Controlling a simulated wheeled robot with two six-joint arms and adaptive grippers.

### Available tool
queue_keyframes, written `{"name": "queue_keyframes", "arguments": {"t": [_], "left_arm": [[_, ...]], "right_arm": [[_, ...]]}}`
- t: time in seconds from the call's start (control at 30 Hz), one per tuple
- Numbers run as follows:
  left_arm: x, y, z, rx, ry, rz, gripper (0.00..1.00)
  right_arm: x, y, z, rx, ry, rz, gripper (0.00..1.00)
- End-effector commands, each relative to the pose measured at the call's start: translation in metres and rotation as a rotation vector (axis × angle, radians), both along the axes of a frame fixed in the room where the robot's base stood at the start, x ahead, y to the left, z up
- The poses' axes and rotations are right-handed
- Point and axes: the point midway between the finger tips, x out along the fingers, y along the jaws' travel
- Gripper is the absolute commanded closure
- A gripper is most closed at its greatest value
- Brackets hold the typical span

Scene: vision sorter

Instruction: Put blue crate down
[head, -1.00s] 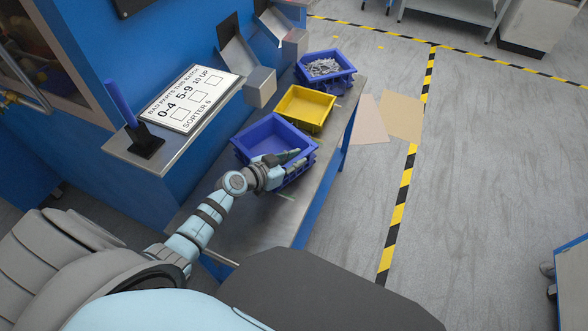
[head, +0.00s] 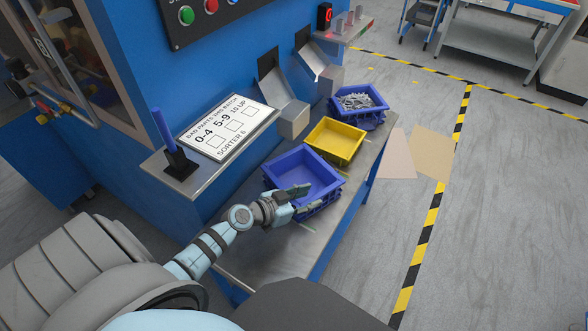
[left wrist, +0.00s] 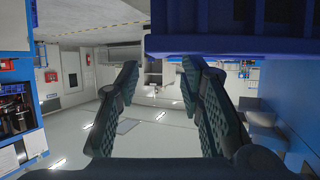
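The crate's blue underside or wall (left wrist: 225,38) fills the upper right there, beside the right finger. Whether a finger touches the crate I cannot tell. My right gripper is not in view.
A yellow crate (head: 335,139) stands just beyond, then a blue crate of grey parts (head: 358,103) on the same bench (head: 268,250). A sorter sign (head: 228,127) and metal chutes (head: 272,90) are on the left. The floor right of the bench is mostly clear.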

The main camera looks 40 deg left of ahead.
Motion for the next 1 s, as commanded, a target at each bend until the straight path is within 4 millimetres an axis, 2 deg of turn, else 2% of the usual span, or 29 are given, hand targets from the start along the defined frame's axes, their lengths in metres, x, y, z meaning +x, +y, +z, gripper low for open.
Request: {"name": "queue_keyframes", "arguments": {"t": [0.03, 0.1, 0.33, 1.0], "left_arm": [[-0.01, 0.004, 0.009, 0.002, 0.003, 0.0, 0.65], [-0.024, 0.008, 0.014, 0.002, 0.003, -0.001, 0.65], [-0.053, 0.018, 0.025, 0.0, 0.0, -0.001, 0.65], [-0.056, 0.019, 0.025, -0.001, 0.0, -0.001, 0.65]], "right_arm": [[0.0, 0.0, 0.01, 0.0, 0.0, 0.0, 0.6], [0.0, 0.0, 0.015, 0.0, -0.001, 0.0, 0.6], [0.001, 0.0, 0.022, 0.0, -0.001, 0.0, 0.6], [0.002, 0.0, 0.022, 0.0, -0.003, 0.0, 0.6]]}}
